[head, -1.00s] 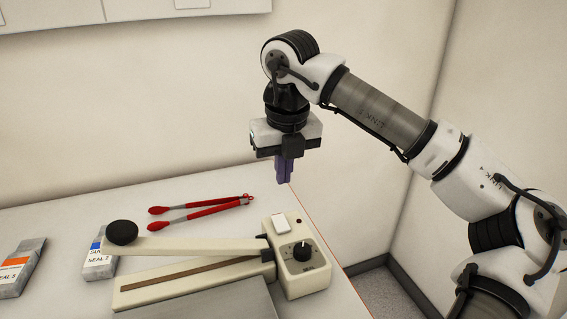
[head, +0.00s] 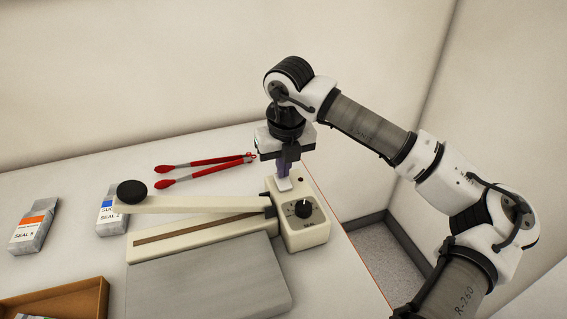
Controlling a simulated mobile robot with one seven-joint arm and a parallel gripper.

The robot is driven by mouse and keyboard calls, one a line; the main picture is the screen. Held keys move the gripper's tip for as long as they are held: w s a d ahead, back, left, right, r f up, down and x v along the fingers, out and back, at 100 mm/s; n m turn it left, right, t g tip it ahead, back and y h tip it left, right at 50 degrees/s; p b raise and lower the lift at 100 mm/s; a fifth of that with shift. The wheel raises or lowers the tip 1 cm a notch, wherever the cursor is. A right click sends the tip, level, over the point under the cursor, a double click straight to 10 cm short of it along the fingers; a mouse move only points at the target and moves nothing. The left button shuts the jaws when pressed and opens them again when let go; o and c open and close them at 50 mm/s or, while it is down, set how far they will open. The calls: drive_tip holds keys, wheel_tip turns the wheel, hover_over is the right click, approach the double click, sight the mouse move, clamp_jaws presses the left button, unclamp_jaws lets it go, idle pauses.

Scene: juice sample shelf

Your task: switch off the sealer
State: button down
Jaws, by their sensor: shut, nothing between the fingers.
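The sealer is a cream unit with a control box (head: 305,234), a long lever arm (head: 200,204) ending in a black round knob (head: 131,192), and a base bar with a brown strip. The box has a black dial (head: 303,209) and a white rocker switch (head: 283,184) on its top at the back left. My gripper (head: 284,173) points down with its purple fingers shut and empty. The fingertips are at or just above the switch and hide part of it. I cannot tell whether they touch it, or which way the rocker is tipped.
Red-handled tongs (head: 205,170) lie behind the sealer. Two labelled pouches, one orange-marked (head: 35,228) and one blue-marked (head: 110,216), are at the left. A grey plate (head: 205,285) is in front of the sealer. A brown tray (head: 100,292) sits at the front left.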

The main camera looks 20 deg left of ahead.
drive_tip(key=shift+w+f+b, duration=0.1)
drive_tip(key=shift+f+b, duration=0.4)
drive_tip(key=shift+b, duration=0.35)
drive_tip(key=shift+r, duration=0.3)
drive_tip(key=shift+s+f, duration=0.1)
drive_tip(key=shift+s, duration=0.1)
drive_tip(key=shift+s+d, duration=0.45)
drive_tip(key=shift+r, duration=0.2)
